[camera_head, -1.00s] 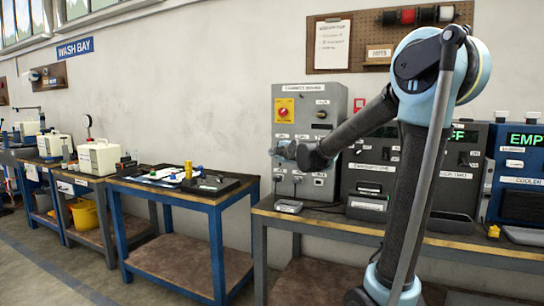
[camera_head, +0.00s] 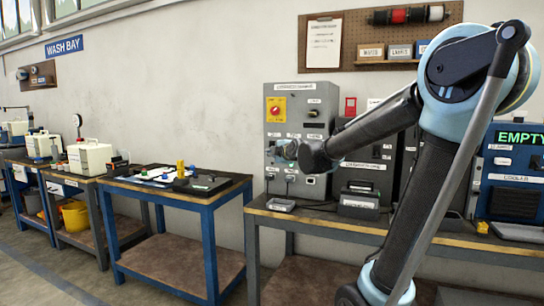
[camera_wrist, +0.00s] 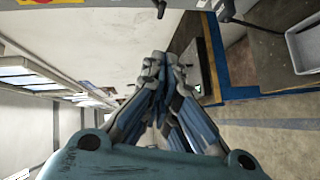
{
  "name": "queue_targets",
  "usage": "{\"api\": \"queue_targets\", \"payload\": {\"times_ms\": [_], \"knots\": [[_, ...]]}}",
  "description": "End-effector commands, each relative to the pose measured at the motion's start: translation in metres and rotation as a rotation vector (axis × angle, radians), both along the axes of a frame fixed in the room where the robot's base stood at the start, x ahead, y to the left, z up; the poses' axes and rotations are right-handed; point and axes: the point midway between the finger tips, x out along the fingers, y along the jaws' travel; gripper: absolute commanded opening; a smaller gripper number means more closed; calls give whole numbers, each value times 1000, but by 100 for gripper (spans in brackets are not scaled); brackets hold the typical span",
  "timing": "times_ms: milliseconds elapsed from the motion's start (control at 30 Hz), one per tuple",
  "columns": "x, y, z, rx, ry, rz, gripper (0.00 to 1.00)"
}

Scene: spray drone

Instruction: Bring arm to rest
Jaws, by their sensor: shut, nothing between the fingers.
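My arm stands at the right of the head view, with its forearm reaching left in front of the grey cabinet. My gripper (camera_wrist: 158,75) shows in the wrist view with its fingertips together and nothing between them. In the head view the end of the arm shows in front of the grey cabinet, and its fingers are too small to make out. The gripper appears to be in free air, but its distance from the cabinet cannot be told.
A blue-framed table (camera_head: 210,198) with tools stands left. White canisters (camera_head: 88,158) stand farther left. Floor shows at lower left.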

Motion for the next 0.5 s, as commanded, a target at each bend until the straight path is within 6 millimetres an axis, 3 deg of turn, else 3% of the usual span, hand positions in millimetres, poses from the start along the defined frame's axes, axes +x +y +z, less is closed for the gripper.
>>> {"api": "queue_targets", "payload": {"times_ms": [167, 267, 500], "knots": [[-4, -6, -5, 13, 30, -8, 0], [-18, -23, -21, 50, 115, -33, 0], [-85, -91, -92, 219, 483, -204, 0]]}}
